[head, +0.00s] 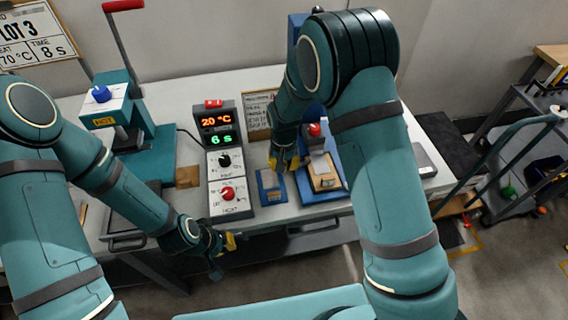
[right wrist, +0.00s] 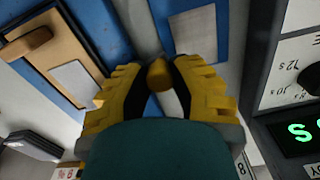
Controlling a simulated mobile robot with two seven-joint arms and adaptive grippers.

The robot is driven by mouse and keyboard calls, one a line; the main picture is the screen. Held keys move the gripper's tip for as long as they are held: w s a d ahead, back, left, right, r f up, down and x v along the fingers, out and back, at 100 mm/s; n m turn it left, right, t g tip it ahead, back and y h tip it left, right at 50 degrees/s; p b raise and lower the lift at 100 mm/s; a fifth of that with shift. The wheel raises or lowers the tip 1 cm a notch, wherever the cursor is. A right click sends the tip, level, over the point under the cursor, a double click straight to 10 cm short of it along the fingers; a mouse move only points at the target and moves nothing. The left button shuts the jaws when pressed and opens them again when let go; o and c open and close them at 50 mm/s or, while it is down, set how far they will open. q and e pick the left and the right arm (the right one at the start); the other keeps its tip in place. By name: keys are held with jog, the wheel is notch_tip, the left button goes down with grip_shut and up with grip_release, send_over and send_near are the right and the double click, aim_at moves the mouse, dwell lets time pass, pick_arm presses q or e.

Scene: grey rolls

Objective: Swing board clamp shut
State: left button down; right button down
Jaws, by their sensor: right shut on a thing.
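In the head view a blue board fixture (head: 335,183) stands at the bench's right, with a brown board (head: 323,181) and a light plate on it. It also shows in the right wrist view (right wrist: 97,22). My right gripper (head: 284,164) is just left of this fixture. In the right wrist view my right gripper (right wrist: 160,82) is shut on a brown rounded handle (right wrist: 159,71). I cannot make out the clamp's arm or its angle. My left gripper (head: 228,243) hangs near the bench's front edge, its finger gap unclear.
A small blue tray (head: 270,187) lies left of the fixture. A control box (head: 227,150) shows 20 °C and 6 s. A press with a red lever (head: 116,30) stands at the back left. A cart (head: 510,200) is on the right.

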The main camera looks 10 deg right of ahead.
jog(key=c, duration=0.7)
grip_release()
jog(key=shift+c, duration=0.2)
notch_tip(320, 180, up, 12)
